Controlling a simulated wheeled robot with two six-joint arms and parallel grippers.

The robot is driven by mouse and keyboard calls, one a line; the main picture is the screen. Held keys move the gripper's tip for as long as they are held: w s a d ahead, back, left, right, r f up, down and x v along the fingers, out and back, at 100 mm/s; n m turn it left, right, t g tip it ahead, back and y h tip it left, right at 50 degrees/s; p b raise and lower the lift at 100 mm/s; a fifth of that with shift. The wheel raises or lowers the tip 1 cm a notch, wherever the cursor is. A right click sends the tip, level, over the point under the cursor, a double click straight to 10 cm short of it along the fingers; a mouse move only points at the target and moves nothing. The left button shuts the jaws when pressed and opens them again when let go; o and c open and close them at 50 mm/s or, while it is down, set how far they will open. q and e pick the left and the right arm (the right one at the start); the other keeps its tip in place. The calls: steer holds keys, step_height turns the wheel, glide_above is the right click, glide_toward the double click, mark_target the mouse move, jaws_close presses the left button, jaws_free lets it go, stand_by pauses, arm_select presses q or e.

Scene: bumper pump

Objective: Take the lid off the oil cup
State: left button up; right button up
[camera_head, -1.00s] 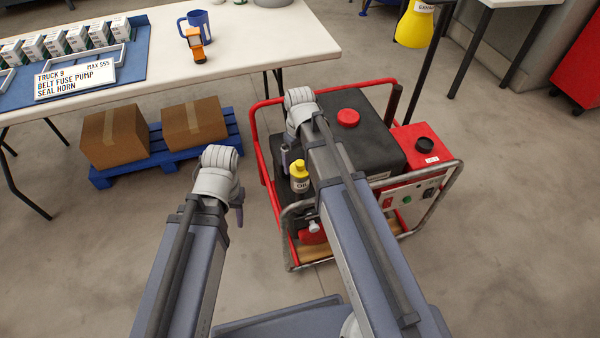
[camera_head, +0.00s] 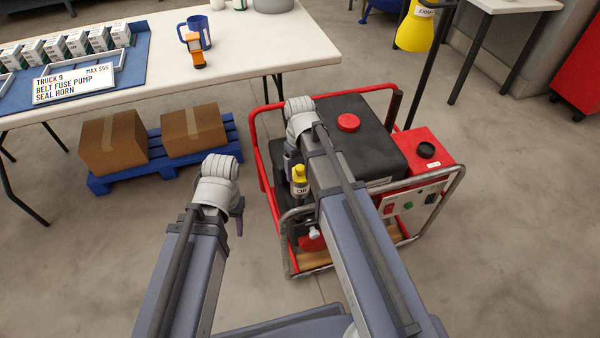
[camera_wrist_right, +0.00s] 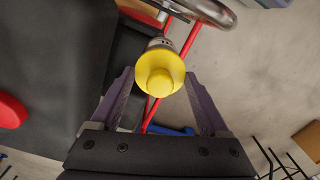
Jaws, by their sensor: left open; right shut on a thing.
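The oil cup (camera_head: 300,189) is a small pale bottle with a dark-lettered label and a yellow lid (camera_head: 299,171). It is at the near left side of the generator, beside my right wrist. In the right wrist view, the round yellow lid (camera_wrist_right: 159,72) fills the space between the fingertips of my right gripper (camera_wrist_right: 158,84), which is shut on it. A grey metallic part shows just beyond the lid; whether lid and cup are apart cannot be told. My left gripper (camera_head: 238,214) is open and empty, pointing down over the floor left of the generator.
Cardboard boxes (camera_head: 113,142) lie on a blue pallet left. A white table (camera_head: 250,55) stands behind. Floor at front left is clear.

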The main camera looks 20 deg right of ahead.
mark_target(300, 167)
steer(key=shift+c, duration=0.6)
step_height(300, 167, up, 10)
steer(key=p, duration=1)
steer(key=shift+r, duration=0.1)
arm_select(q)
step_height(300, 167, up, 10)
